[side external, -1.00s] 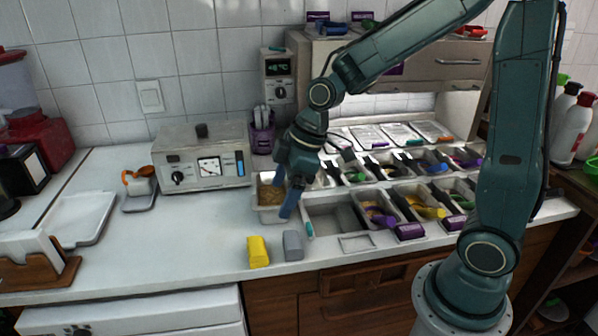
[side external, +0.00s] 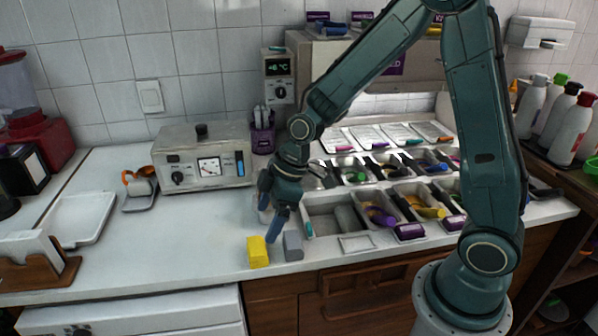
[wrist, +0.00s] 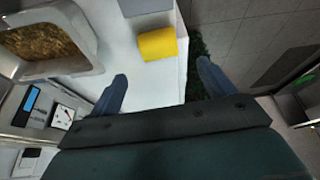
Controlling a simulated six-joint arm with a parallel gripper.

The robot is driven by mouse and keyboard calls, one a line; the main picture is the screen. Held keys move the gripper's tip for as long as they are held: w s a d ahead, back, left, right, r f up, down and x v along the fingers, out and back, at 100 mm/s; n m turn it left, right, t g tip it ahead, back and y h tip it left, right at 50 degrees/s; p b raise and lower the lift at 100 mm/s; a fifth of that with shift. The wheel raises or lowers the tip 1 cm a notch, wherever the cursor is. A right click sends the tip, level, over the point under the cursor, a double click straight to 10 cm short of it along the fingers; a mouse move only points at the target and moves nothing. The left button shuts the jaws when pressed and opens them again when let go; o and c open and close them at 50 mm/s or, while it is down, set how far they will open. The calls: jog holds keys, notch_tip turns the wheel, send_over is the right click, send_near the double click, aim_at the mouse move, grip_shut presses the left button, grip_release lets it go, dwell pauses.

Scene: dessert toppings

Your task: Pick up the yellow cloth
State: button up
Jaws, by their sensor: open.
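The yellow cloth (side external: 258,252) is a small folded block on the white counter near its front edge. It also shows in the wrist view (wrist: 158,44), beyond my fingertips and between their lines. My gripper (side external: 268,222) is open and empty, pointing down above and just behind the cloth. In the wrist view the two blue fingers (wrist: 162,74) are spread wide, with bare counter and the counter edge between them. No contact with the cloth shows.
A grey folded cloth (side external: 293,246) lies close to the right of the yellow one. A tub of brown topping (wrist: 48,42) is nearby, mostly hidden behind my gripper in the side view. Topping bins (side external: 335,219) stand to the right.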

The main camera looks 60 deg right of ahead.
aim_at(257, 245)
jog(key=shift+x, duration=1.9)
jog(key=shift+x, duration=2.6)
jog(key=shift+d, duration=0.1)
jog(key=shift+c, duration=0.2)
jog(key=c, duration=1)
